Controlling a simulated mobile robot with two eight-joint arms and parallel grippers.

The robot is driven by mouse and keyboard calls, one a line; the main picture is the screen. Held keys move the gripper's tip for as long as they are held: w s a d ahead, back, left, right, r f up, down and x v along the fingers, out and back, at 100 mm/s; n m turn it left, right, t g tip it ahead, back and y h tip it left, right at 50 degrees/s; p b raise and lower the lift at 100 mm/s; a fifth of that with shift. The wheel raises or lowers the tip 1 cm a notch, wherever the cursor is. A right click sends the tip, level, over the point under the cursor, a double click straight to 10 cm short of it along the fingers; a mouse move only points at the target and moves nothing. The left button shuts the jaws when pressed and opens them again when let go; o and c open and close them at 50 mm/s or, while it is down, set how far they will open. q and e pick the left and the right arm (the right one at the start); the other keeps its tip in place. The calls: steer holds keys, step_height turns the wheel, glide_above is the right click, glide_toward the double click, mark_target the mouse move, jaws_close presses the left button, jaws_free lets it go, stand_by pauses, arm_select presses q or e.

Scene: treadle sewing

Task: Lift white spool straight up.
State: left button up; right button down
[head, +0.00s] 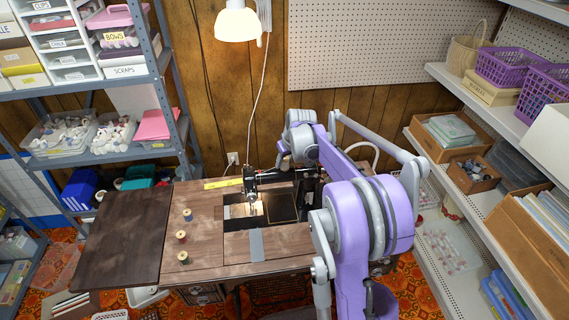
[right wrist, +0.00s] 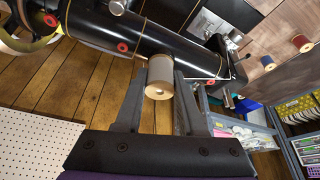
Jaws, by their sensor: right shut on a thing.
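The white spool (right wrist: 160,77) is cream-white and sits between the fingertips of my right gripper (right wrist: 159,84) in the right wrist view. The two grey fingers are shut on its sides. It is right by the black arm of the sewing machine (right wrist: 185,50); I cannot tell whether it still touches the machine. In the head view the sewing machine (head: 255,176) stands on the wooden treadle table (head: 205,215). My right gripper is there at the machine's back, mostly hidden by my own arm, and the white spool cannot be made out. My left gripper is not in view.
A lamp (head: 237,22) hangs above. Shelves stand left and right (head: 515,105); a pegboard (head: 355,45) is behind. The table's left leaf is bare.

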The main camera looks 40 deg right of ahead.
step_height(320, 180, up, 10)
steer(key=shift+r, duration=0.1)
steer(key=r+p, duration=0.1)
step_height(320, 180, up, 4)
steer(key=r+p, duration=0.1)
steer(key=p, duration=0.1)
glide_above(285, 159)
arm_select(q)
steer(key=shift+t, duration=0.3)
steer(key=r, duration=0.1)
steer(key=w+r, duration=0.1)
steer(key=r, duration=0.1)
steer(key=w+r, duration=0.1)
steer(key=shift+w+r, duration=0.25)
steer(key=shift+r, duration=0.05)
arm_select(e)
steer(key=shift+s+a+f, duration=0.1)
steer(key=shift+a+f, duration=0.1)
steer(key=shift+f, duration=0.1)
